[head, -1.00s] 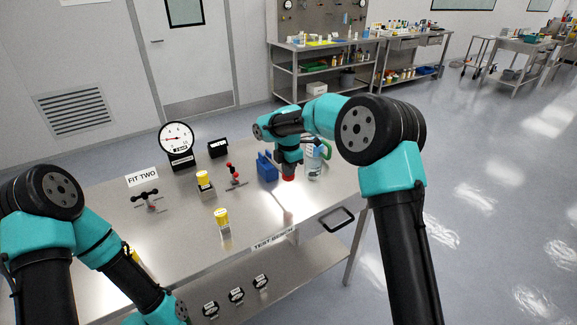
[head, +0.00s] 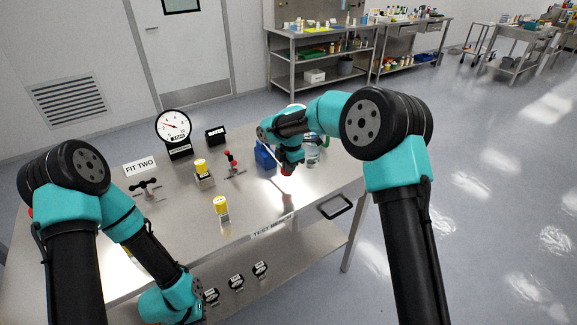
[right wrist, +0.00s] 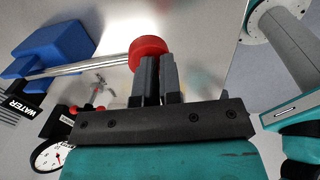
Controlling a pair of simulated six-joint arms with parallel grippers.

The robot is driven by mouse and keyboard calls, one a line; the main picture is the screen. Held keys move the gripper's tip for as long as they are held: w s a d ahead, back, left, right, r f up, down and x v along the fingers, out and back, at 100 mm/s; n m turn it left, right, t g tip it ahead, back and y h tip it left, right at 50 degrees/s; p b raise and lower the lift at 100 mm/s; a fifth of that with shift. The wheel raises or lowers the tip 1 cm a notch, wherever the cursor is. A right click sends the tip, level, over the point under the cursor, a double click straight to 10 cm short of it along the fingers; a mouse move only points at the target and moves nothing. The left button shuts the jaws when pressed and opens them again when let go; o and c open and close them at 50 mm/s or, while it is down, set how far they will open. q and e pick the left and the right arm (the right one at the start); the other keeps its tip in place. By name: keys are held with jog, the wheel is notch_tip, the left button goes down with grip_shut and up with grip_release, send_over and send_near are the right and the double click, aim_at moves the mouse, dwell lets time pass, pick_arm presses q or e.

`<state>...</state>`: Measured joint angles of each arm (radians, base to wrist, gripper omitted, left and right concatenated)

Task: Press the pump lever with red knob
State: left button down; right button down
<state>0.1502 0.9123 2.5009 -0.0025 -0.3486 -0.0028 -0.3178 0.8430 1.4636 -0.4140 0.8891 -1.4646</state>
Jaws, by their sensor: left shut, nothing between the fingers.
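The blue pump (head: 265,156) stands toward the right end of the test bench. Its red knob (head: 286,170) shows just below my right gripper (head: 288,163) in the head view. In the right wrist view the bright metal lever (right wrist: 85,65) runs from the blue pump body (right wrist: 50,52) to the red knob (right wrist: 148,50). The fingers of my right gripper (right wrist: 158,62) are together, with their tips against or just over the knob; contact cannot be told for certain. The knob is not between them. My left arm reaches down at the lower left; its fingers are hidden.
The gauge (head: 173,126) stands at the back of the bench (head: 180,222). A black WATER box (head: 216,136), yellow-capped fittings (head: 220,205), a red-handled valve (head: 232,160) and a black-handled valve (head: 146,190) stand left of the pump.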

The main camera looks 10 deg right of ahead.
notch_tip(320, 180, up, 14)
jog(key=s+d, duration=0.1)
jog(key=s, duration=0.1)
jog(key=shift+s+d+f, duration=0.25)
jog(key=shift+s, duration=0.15)
dwell(1.5)
jog(key=w+a+r+g, duration=0.1)
jog(key=w+a+r, duration=0.1)
jog(key=w+r, duration=0.2)
jog(key=shift+r+h, duration=0.3)
jog(key=shift+r, duration=0.25)
jog(key=shift+f, duration=0.1)
notch_tip(320, 180, down, 14)
jog(key=shift+r, duration=0.1)
dwell(0.6)
